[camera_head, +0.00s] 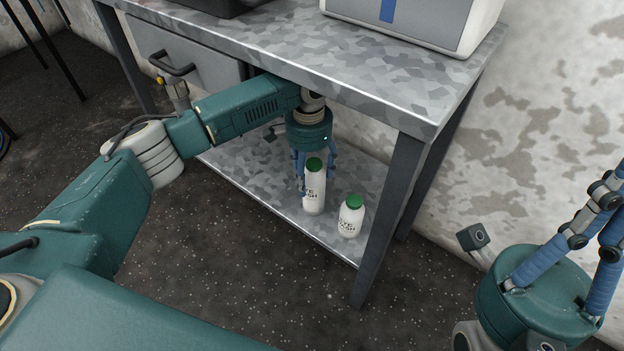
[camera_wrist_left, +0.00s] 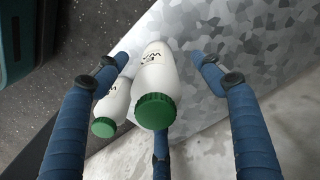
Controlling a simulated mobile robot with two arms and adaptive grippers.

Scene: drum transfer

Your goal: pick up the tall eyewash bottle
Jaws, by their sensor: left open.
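The tall eyewash bottle (camera_head: 314,192), white with a green cap, stands upright on the lower shelf of the metal table. My left gripper (camera_head: 317,180) points down over it, open, with its blue fingers spread around the bottle's upper part. In the left wrist view the tall bottle (camera_wrist_left: 155,77) is between the fingers, cap towards the camera, and I cannot tell whether any finger touches it. My right gripper (camera_head: 606,222) is at the right edge, partly cut off, away from the bottles; its opening is unclear.
A shorter white bottle (camera_head: 350,219) with a green cap stands close to the right of the tall one. The lower shelf (camera_head: 262,195) is under the tabletop (camera_head: 375,75), which sits close above my left gripper. A table leg (camera_head: 382,215) stands right of the bottles.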

